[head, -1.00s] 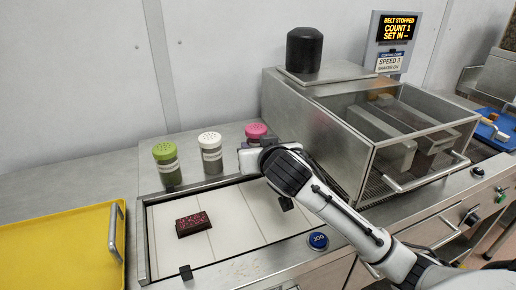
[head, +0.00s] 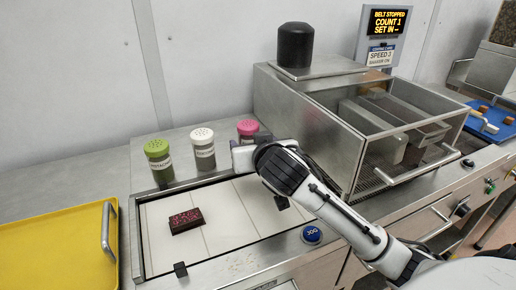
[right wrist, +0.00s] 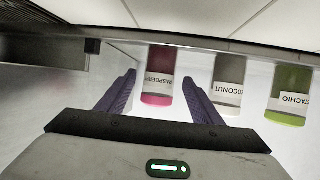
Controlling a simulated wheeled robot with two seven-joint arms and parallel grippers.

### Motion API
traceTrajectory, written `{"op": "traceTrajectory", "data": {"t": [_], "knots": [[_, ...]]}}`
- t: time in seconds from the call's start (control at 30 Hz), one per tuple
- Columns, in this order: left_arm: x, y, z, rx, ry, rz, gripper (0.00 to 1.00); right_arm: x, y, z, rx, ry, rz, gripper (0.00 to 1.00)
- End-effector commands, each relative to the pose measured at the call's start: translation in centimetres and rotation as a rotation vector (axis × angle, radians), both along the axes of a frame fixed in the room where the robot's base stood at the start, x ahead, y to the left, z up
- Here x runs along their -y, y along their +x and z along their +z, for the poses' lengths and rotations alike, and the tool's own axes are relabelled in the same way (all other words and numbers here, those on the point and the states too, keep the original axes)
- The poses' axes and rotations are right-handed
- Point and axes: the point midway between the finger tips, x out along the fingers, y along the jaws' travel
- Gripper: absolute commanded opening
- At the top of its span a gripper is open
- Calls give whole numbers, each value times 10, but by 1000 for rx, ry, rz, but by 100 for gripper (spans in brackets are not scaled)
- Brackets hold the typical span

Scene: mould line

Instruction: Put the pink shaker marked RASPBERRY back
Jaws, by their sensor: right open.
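The pink-capped shaker marked RASPBERRY (head: 248,128) stands upright at the right end of a row of shakers behind the belt. In the head view its lower part is hidden by my right gripper (head: 252,147). In the right wrist view the RASPBERRY shaker (right wrist: 160,70) shows between the two purple fingers of my right gripper (right wrist: 159,80). The fingers are open, with a gap on each side of it. My left gripper is not in view.
A white-capped COCONUT shaker (head: 203,150) and a green-capped PISTACHIO shaker (head: 159,162) stand to the left. A dark bar with pink bits (head: 187,221) lies on the white belt (head: 230,228). A steel machine (head: 300,115) stands close right. A yellow tray (head: 50,245) is at left.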

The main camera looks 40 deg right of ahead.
Motion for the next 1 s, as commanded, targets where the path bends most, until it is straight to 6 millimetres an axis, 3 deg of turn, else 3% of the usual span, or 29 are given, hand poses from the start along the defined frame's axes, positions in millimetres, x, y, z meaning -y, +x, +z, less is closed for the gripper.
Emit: {"op": "traceTrajectory", "data": {"t": [0.2, 0.43, 0.63, 1.0], "knots": [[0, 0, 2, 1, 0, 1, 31, -18, -42, 19, 3, 3, 4, 60], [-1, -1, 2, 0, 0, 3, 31, -31, -75, 34, 2, 0, 1, 60], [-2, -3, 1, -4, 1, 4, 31, -36, -86, 39, 2, 2, 0, 60], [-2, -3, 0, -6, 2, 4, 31, -36, -86, 39, 1, 0, 0, 60]]}}
